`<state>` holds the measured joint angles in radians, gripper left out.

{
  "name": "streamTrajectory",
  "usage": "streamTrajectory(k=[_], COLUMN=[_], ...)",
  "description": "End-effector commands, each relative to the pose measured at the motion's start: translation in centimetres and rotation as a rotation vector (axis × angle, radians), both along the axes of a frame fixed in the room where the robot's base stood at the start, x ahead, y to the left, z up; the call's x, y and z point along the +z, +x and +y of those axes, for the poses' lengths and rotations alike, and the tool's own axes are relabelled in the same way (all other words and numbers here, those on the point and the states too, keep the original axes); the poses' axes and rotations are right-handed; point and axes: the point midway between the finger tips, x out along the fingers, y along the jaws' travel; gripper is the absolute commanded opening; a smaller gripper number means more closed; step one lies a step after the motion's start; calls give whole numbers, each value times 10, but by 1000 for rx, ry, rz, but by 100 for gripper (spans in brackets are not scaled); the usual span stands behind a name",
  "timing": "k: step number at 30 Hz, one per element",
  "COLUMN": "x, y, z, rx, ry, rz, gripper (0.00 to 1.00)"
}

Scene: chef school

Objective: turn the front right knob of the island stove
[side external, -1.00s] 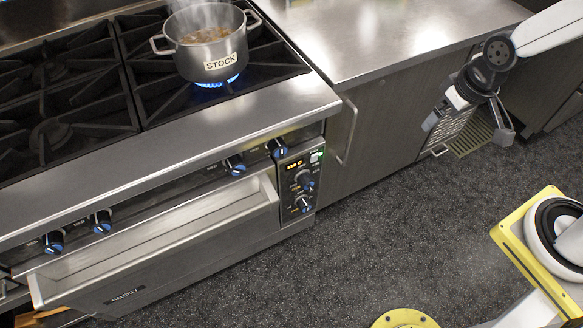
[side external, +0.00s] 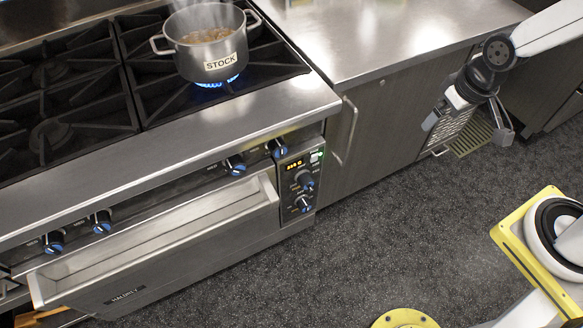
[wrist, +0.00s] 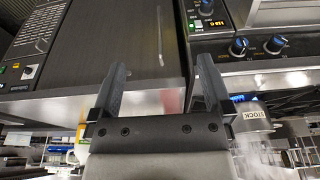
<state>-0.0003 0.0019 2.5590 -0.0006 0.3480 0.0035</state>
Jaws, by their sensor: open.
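The stove has a row of blue-and-black knobs on its front panel. In the side view, the rightmost burner knob (side external: 277,149) sits beside the oven control panel, with another knob (side external: 235,165) just left of it. The wrist view shows two of these knobs, one nearer (wrist: 238,46) and one farther right (wrist: 275,44). My gripper (side external: 467,128) hangs in the air right of the stove, in front of the cabinets, well apart from the knobs. In the wrist view my gripper (wrist: 160,72) has its two fingers spread, with nothing held between them.
A steaming pot labelled STOCK (side external: 208,48) stands over a lit blue flame (side external: 216,82). A long oven handle (side external: 160,235) juts out below the knobs. An oven panel (side external: 299,185) has two more knobs. A steel counter (side external: 390,40) adjoins. The floor (side external: 370,215) before the stove is clear.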

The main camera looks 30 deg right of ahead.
Motion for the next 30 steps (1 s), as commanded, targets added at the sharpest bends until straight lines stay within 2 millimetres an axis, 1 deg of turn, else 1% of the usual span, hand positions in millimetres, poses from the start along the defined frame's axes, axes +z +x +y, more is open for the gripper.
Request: streamTrajectory(k=[5,7,14,21,26,30], x=[-4,-8,-30,-64,-90,-114], y=[9,15,51,90,111,127], z=[2,3,12,29,44,58], rx=[-27,-49,-168,-312,-401,-479], ry=[4,9,46,125,196,269], rz=[-10,-20,-73,-136,-168,-187], gripper=[100,100,100,100,100,100])
